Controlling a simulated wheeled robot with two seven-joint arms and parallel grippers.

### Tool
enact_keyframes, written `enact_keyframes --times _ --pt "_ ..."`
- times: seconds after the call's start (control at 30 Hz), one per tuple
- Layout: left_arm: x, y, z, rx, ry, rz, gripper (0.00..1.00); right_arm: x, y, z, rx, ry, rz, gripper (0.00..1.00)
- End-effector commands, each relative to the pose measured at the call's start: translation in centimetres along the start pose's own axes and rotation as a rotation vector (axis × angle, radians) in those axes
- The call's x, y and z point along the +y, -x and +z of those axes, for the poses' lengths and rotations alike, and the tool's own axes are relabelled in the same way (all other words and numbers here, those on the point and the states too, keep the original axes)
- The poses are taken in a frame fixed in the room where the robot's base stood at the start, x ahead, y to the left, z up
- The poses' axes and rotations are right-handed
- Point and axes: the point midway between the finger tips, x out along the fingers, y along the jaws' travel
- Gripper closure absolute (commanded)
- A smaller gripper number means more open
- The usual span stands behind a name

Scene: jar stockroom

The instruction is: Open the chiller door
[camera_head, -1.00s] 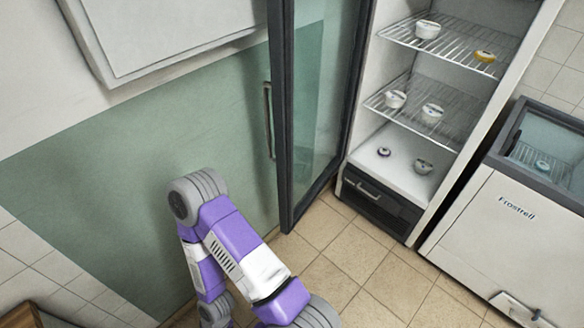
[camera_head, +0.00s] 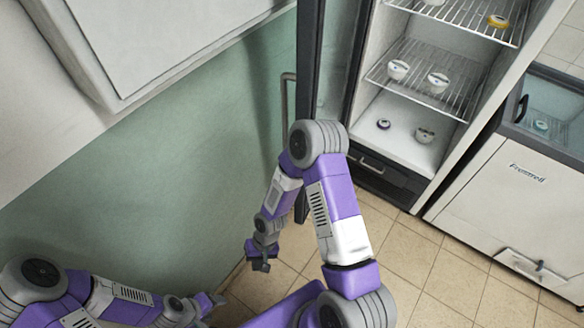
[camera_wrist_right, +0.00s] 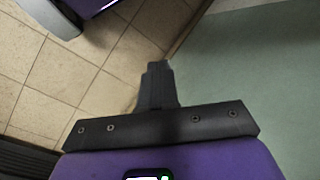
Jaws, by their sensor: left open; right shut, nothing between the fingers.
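The chiller (camera_head: 409,38) is the tall white cabinet at the upper right of the head view, and its shelves are exposed. Its dark-framed glass door (camera_head: 309,62) stands swung wide open, seen nearly edge-on. The long bar handle (camera_head: 286,108) is on the door's left face. My right arm covers the door's lower part. My right gripper (camera_head: 261,266) is low in front of the green wall, below and apart from the handle. In the right wrist view its fingers (camera_wrist_right: 157,86) are shut and empty. My left gripper (camera_head: 217,298) is open and empty at the lower left.
Several small jars stand on the chiller's wire shelves (camera_head: 425,78) and floor. A white chest freezer (camera_head: 500,200) stands to its right. A green wall (camera_head: 150,170) runs along the left, under a white wall box (camera_head: 170,45). Tiled floor (camera_head: 440,285) is clear at the front.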

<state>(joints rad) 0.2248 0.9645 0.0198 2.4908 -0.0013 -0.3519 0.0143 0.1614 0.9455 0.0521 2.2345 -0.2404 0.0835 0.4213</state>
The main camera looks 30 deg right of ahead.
Motion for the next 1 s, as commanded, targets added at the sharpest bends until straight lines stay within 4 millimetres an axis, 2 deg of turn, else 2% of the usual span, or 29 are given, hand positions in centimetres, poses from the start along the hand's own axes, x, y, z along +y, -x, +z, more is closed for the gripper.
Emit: enact_keyframes --times 0.03,0.17,0.27,0.4,0.5,0.6,0.7,0.8,1.0 --pt "0.1 0.3 0.0 -0.001 0.001 0.000 0.41 -0.6 1.1 -1.7 -0.015 -0.018 0.038 1.00" --pt "0.2 0.6 0.1 0.000 0.001 0.000 0.41 -0.4 4.5 -5.6 -0.029 -0.119 0.209 1.00" --pt "0.3 0.9 0.1 0.000 0.000 0.000 0.41 0.2 8.3 -9.0 0.028 -0.230 0.377 1.00" --pt "0.4 1.2 0.1 0.000 0.000 0.000 0.41 1.0 15.6 -13.6 0.208 -0.437 0.605 1.00" --pt "0.5 1.4 0.1 0.000 0.000 0.000 0.41 1.3 20.6 -15.8 0.359 -0.589 0.722 1.00" --pt "0.6 1.5 0.1 0.000 0.000 0.000 0.41 1.4 24.3 -16.9 0.477 -0.705 0.790 1.00" --pt "0.6 1.5 0.1 0.000 0.000 0.000 0.41 1.3 26.5 -17.3 0.549 -0.776 0.826 1.00" --pt "0.6 1.5 0.1 0.000 0.000 0.000 0.41 1.5 27.4 -17.5 0.585 -0.812 0.842 1.00" --pt "0.4 1.1 0.0 0.000 0.000 0.000 0.41 3.6 26.4 -17.8 0.590 -0.824 0.849 1.00"
